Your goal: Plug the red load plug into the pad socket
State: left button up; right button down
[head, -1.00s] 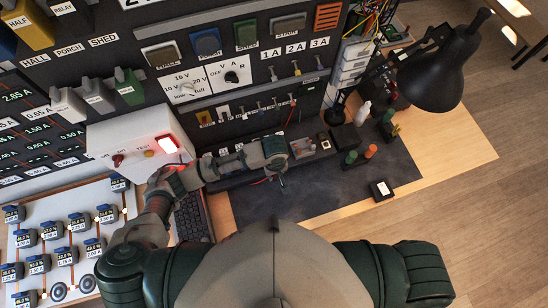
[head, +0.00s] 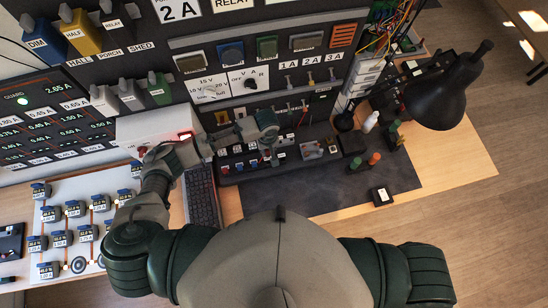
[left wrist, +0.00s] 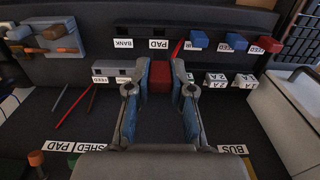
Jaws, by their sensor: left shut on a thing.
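My left gripper (left wrist: 172,92) is shut on a red plug (left wrist: 160,78) in the left wrist view, with one finger on each side of it. Behind the plug, a dark strip carries a PAD label (left wrist: 159,44) with a dark socket opening (left wrist: 158,30) beside it. The plug appears apart from that opening, though the exact gap is unclear. In the head view my left gripper (head: 270,148) is over the back of the dark mat, at the row of small blocks; the plug cannot be made out there. My right gripper is not in view.
Blue plugs (left wrist: 199,39) and another red plug (left wrist: 270,45) stand beside the PAD opening. White 2A blocks (left wrist: 216,80) are nearby. A black lamp (head: 445,98) stands at the right. The front of the dark mat (head: 320,190) is mostly clear.

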pick_arm(q)
jog(key=shift+d, duration=0.1)
jog(key=shift+p, duration=0.3)
jog(key=shift+f+b, duration=1.1)
jog(key=shift+f, duration=1.85)
jog(key=shift+s+p, duration=0.1)
jog(key=shift+p, duration=0.55)
jog(key=shift+p, duration=0.35)
jog(key=shift+f+b, duration=0.4)
jog(key=shift+f, duration=1.25)
